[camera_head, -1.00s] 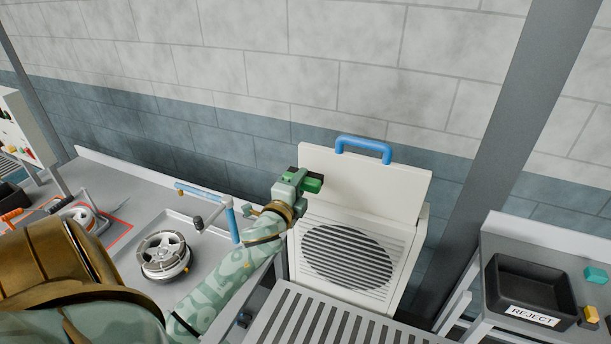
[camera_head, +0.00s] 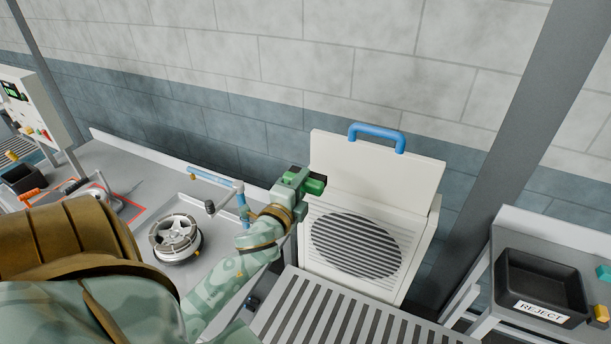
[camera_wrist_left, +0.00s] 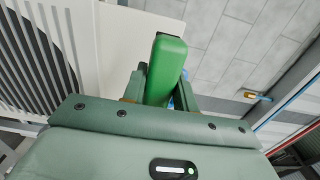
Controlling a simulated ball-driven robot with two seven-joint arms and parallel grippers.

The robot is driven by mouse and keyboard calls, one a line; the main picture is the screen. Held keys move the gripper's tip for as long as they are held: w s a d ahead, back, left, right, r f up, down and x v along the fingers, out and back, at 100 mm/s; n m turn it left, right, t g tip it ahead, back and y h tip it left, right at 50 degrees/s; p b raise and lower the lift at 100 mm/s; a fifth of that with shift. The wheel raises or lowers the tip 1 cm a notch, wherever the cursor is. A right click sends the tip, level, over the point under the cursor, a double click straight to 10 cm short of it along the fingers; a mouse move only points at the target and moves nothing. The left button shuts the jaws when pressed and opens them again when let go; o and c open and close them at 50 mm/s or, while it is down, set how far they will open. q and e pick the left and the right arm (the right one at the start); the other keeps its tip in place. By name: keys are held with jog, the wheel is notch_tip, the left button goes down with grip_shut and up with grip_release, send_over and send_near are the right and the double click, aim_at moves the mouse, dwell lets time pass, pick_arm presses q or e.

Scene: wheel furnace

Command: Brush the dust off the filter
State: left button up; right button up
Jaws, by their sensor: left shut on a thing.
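A white box with slats and a dark round area (camera_head: 355,245) stands right of the bench. A pale panel (camera_head: 375,170) with a blue handle (camera_head: 377,132) rises upright from its top; it looks plain, and I cannot tell whether it is the filter or a lid. My left gripper (camera_head: 297,182) is shut on a green block-like thing (camera_head: 316,187), likely the brush, at the panel's left edge. I cannot tell if it touches. In the left wrist view the green thing (camera_wrist_left: 166,70) sits between the fingers, with panel and slats at left. Any bristles are hidden. My right gripper is out of view.
A wheel (camera_head: 175,238) lies on the grey bench at left, near a blue pipe arm (camera_head: 213,178). A slatted grey surface (camera_head: 340,320) lies in front of the box. A black REJECT tray (camera_head: 545,285) stands at right, past a grey post (camera_head: 500,150).

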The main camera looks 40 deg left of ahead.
pick_arm(q)
jog(key=b+v, duration=0.3)
jog(key=v, duration=1.7)
jog(key=shift+a+r, duration=0.1)
jog(key=shift+b, duration=0.3)
jog(key=w+d+f+m+h+b, duration=0.1)
jog(key=w+d+f+b, duration=0.3)
jog(key=f+b, duration=0.5)
jog(key=w+d+f+m+h+b, duration=0.1)
jog(key=w+d+f+b, duration=0.3)
jog(key=f+b, duration=0.5)
jog(key=w+d+f+m+h+b, duration=0.1)
jog(key=w+d+f+h+b, duration=0.2)
jog(key=d+f+b, duration=0.3)
notch_tip(320, 180, down, 3)
jog(key=b, duration=0.3)
jog(key=shift+w+f+m+t+h, duration=0.2)
jog(key=shift+w+m+t+h, duration=0.1)
jog(key=shift+w+t, duration=0.1)
